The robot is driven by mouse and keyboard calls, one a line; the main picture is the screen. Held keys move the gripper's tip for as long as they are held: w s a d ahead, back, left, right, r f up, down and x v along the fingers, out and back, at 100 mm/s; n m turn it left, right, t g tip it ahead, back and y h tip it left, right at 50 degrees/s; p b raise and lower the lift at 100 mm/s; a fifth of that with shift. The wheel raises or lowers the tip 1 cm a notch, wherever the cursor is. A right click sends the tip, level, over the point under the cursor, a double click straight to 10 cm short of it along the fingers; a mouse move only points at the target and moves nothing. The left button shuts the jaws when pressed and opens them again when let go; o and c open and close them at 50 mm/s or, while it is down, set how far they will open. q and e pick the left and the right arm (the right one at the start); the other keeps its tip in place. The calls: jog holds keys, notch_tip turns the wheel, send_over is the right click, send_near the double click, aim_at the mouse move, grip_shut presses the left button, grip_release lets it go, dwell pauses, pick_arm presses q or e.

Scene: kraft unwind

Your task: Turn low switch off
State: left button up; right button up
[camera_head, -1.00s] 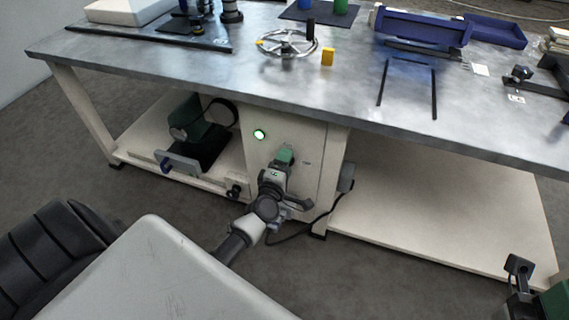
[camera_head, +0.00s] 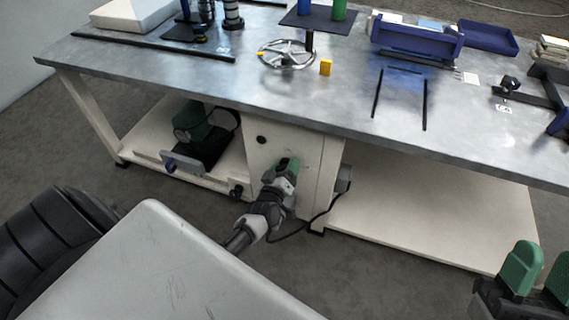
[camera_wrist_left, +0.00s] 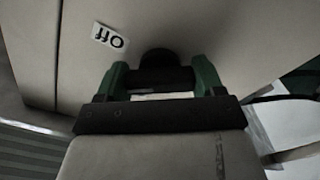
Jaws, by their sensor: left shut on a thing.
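The low switch is a dark knob (camera_wrist_left: 158,58) on the cream cabinet front under the bench, seen between the green fingers in the left wrist view. My left gripper (camera_wrist_left: 160,75) is shut on this switch. In the head view my left gripper (camera_head: 287,166) reaches the cabinet front and hides the switch. My right gripper (camera_head: 545,265) is open and empty at the lower right.
The metal bench top (camera_head: 330,95) overhangs the cabinet (camera_head: 318,160). A handwheel (camera_head: 287,54) and a yellow block (camera_head: 326,67) stand on it. A black cable (camera_head: 315,215) hangs near my left arm. The right lower shelf (camera_head: 430,215) is bare.

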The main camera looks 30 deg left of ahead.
pick_arm(q)
jog(key=m+p, duration=0.2)
jog(key=m, duration=0.3)
jog(key=shift+f+m+p, duration=0.1)
jog(key=shift+m+p, duration=0.4)
jog(key=shift+m, duration=0.9)
pick_arm(e)
jog(key=w+f+g+h, duration=0.3)
jog(key=w+f+g, duration=0.1)
jog(key=f+g, duration=0.4)
jog(key=shift+w+d+f+g, duration=0.15)
jog(key=shift+w+f+g, duration=0.25)
jog(key=shift+g, duration=0.1)
pick_arm(q)
jog(key=o, duration=0.9)
jog(key=shift+o, duration=0.2)
jog(key=shift+s, duration=0.1)
pick_arm(e)
jog(key=shift+r, duration=0.1)
pick_arm(q)
jog(key=shift+s, duration=0.2)
jog(key=p+v, duration=0.3)
jog(key=v, duration=0.7)
jog(key=shift+s, duration=0.15)
pick_arm(e)
jog(key=s+d+f+g+h, duration=0.3)
jog(key=s+f+g, duration=0.2)
jog(key=f+g, duration=0.3)
jog(key=shift+f+m+g, duration=0.3)
jog(key=shift+f, duration=0.1)
